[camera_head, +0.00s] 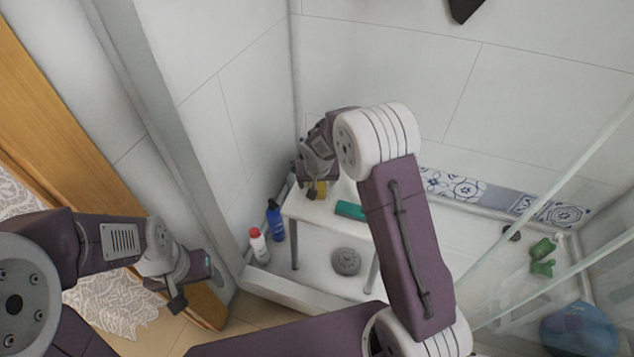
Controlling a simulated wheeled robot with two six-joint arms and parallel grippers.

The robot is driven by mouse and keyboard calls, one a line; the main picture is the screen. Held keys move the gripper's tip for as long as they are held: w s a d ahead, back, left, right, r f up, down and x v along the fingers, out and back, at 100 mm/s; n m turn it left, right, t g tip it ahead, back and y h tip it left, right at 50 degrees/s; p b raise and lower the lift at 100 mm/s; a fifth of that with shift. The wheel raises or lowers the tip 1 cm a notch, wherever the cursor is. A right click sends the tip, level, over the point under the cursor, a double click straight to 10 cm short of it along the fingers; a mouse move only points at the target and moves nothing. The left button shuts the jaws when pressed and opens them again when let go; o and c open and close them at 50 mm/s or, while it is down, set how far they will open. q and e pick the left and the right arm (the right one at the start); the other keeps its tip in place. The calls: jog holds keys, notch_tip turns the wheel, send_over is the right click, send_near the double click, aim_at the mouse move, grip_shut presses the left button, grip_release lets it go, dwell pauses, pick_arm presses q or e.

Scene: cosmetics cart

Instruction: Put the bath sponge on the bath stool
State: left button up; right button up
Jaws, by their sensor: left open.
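The white bath stool (322,212) stands in the shower area near the corner. A small yellow piece (320,188), apparently the bath sponge, shows at the left back part of the stool top, right at the fingers of my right gripper (314,190). Whether it rests on the stool or is held just above it I cannot tell. The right gripper points down over the stool, and its fingers are too small and dark to read. My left gripper (178,302) is open and empty at the lower left, well away from the stool.
A teal box (350,210) lies on the stool top, partly behind my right arm. A blue bottle (275,222) and a white bottle with a red cap (259,246) stand left of the stool. A round grey object (346,261) lies on the floor below. Glass panels stand right.

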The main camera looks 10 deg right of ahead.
jog(key=shift+r, duration=0.1)
jog(key=d+p+v, duration=0.1)
jog(key=p+v, duration=0.4)
jog(key=v, duration=0.7)
jog(key=s+d+f+n+g, duration=0.1)
jog(key=s, duration=0.9)
jog(key=s+d+f+n+g+y, duration=0.1)
jog(key=s+g, duration=0.1)
jog(key=s, duration=0.9)
jog(key=shift+f, duration=0.2)
jog(key=shift+d, duration=0.15)
